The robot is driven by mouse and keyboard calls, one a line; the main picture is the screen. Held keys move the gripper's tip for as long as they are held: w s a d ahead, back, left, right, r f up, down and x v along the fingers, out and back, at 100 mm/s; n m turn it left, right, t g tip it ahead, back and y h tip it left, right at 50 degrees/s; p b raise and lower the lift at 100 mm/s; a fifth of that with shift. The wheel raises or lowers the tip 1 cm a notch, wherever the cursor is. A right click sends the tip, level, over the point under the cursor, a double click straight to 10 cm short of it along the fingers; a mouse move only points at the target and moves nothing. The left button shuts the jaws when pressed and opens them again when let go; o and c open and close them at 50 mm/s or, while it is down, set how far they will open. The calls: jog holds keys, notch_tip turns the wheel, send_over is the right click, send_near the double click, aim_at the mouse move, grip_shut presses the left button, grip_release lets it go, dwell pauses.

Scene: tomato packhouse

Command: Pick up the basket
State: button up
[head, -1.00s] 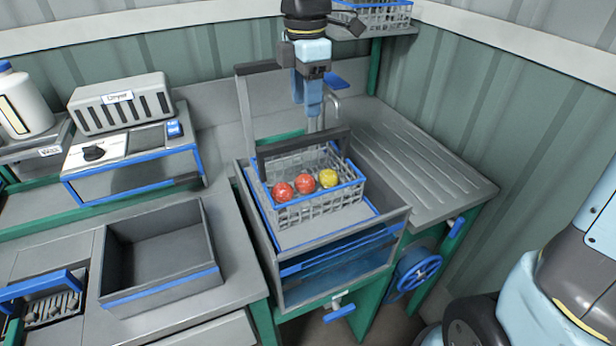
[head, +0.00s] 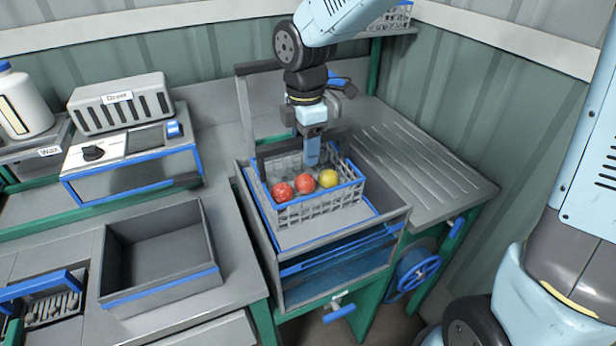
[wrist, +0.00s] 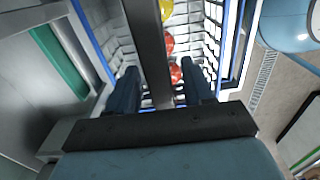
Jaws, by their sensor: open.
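The basket (head: 320,213) is a grey wire basket with a blue rim, standing on a platform in the sink-like wash tank. It holds two red tomatoes (head: 283,191) and a yellow one (head: 328,179). My gripper (head: 312,160) points down over the basket's handle, at its back half in the head view. In the wrist view, my gripper's two dark fingers (wrist: 160,88) stand apart on either side of the grey handle bar (wrist: 148,50). Whether they touch the bar cannot be told.
The wash tank (head: 335,292) surrounds the basket with grey walls. A ribbed draining board (head: 430,160) lies to the right, with a tap behind. An empty grey bin (head: 160,250) and a dryer (head: 122,103) are to the left. Another basket (head: 395,16) sits on a high shelf.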

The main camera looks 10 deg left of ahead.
jog(key=shift+c, duration=0.2)
grip_shut()
dwell(0.3)
dwell(0.3)
